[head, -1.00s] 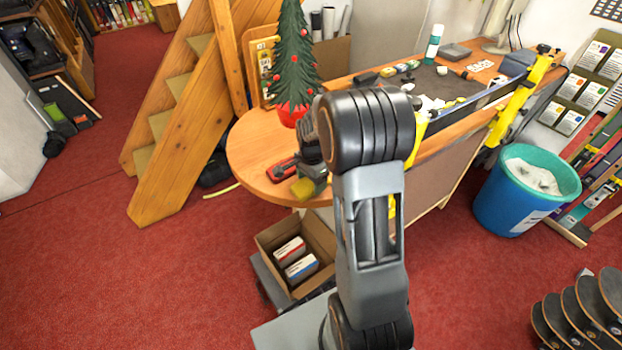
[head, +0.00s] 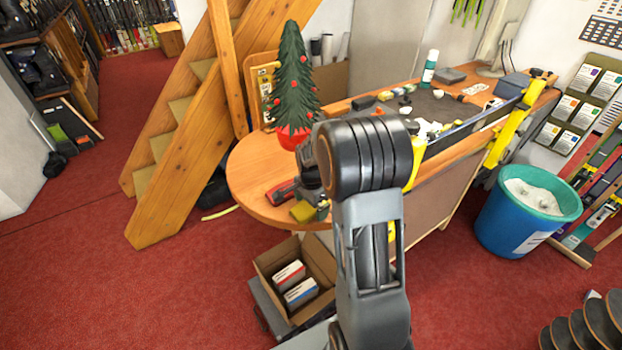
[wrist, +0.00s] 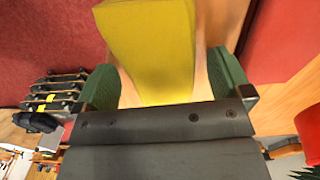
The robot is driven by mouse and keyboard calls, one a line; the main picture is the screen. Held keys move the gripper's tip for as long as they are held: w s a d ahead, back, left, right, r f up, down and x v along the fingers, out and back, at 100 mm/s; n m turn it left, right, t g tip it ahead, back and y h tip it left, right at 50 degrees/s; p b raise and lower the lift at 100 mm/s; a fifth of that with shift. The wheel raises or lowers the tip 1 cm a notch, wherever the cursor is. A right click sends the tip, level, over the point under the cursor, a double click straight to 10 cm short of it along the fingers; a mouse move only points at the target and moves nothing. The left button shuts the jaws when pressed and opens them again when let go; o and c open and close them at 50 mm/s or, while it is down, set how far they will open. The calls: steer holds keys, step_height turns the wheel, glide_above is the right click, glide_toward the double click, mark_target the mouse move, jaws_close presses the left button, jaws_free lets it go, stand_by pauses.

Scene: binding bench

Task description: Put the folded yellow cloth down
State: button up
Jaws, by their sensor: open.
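The folded yellow cloth (head: 302,211) is at the front edge of the bench's rounded end in the head view. In the wrist view the cloth (wrist: 150,45) lies between the two green finger pads, with strips of wood showing on both sides of it. My gripper (wrist: 165,85) is open around the cloth, and neither pad appears to press on it. In the head view my gripper (head: 318,203) is beside the cloth, partly hidden by my arm. The wooden bench (head: 252,165) appears to be under the cloth, though the contact is not clear.
A red stapler-like tool (head: 282,190) lies left of the gripper. A small decorated tree in a red pot (head: 291,138) stands behind. A blue bin (head: 525,215) stands right. The bench's left end is clear.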

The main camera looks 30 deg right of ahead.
step_height(320, 180, up, 13)
steer(key=b, duration=0.2)
steer(key=s+a+n+t, duration=0.2)
steer(key=s+a+n, duration=0.3)
steer(key=s+n, duration=0.2)
steer(key=s+a+n+t, duration=0.2)
steer(key=s+a+n, duration=0.3)
steer(key=s+n, duration=0.3)
steer(key=shift+s+a+r+n, duration=0.15)
steer(key=shift+s+r+n, duration=0.15)
steer(key=shift+s, duration=0.35)
steer(key=shift+c, duration=0.2)
